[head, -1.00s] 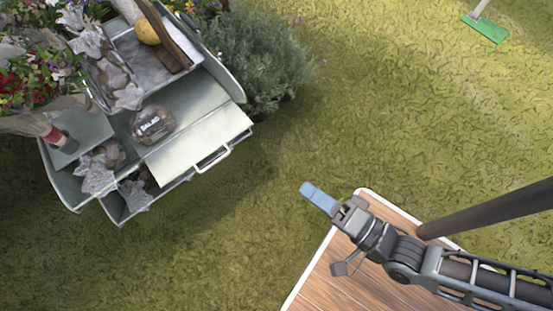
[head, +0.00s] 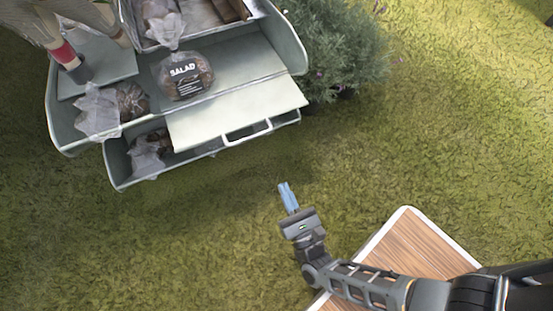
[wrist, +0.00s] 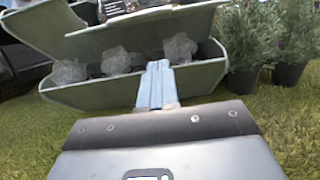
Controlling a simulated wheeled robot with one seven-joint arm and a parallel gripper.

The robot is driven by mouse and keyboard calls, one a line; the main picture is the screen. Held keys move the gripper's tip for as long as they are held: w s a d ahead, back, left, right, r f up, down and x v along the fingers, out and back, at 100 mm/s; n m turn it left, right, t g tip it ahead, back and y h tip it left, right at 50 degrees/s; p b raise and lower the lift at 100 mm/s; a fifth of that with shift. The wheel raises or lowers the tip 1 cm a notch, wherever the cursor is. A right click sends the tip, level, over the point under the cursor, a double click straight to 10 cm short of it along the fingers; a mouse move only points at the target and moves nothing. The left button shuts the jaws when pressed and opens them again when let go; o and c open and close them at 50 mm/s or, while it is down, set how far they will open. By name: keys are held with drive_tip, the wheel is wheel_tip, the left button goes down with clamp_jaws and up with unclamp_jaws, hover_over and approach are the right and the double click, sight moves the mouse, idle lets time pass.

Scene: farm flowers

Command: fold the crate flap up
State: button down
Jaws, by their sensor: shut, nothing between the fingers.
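The grey-green metal crate (head: 122,183) stands on the grass at the upper left of the head view. Its pale flap (head: 235,112) lies folded down over the right part of the front compartment, with a white handle (head: 248,132) at its front edge. My gripper (head: 287,197) is shut and empty, apart from the flap, below and right of the handle. In the wrist view the blue fingers (wrist: 155,85) are together and point at the crate's front wall (wrist: 100,95). I cannot make out the flap clearly there.
A salad bag (head: 185,75) sits on the crate's upper level. Clear bags (head: 148,155) of dark contents lie in the compartments. A bushy plant (head: 335,50) stands right of the crate. A wooden board with white edge (head: 410,250) is under my arm. Grass between is free.

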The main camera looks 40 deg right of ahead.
approach(263, 132)
drive_tip(key=w+d+f, duration=0.1)
drive_tip(key=w+f, duration=0.3)
drive_tip(key=shift+w+d+r, duration=0.15)
drive_tip(key=shift+w+r, duration=0.2)
drive_tip(key=shift+r, duration=0.3)
drive_tip(key=shift+w+d+r, duration=0.15)
drive_tip(key=shift+w+r, duration=0.15)
drive_tip(key=shift+r, duration=0.35)
drive_tip(key=shift+w+d+r, duration=0.15)
drive_tip(key=shift+w+r, duration=0.2)
drive_tip(key=shift+r, duration=0.3)
drive_tip(key=shift+r, duration=0.1)
drive_tip(key=shift+r+g+p, duration=0.3)
drive_tip(key=shift+r+p, duration=0.25)
drive_tip(key=shift+p, duration=0.55)
drive_tip(key=shift+r+g+p, duration=0.3)
drive_tip(key=shift+r+p, duration=0.1)
drive_tip(key=shift+p, duration=0.3)
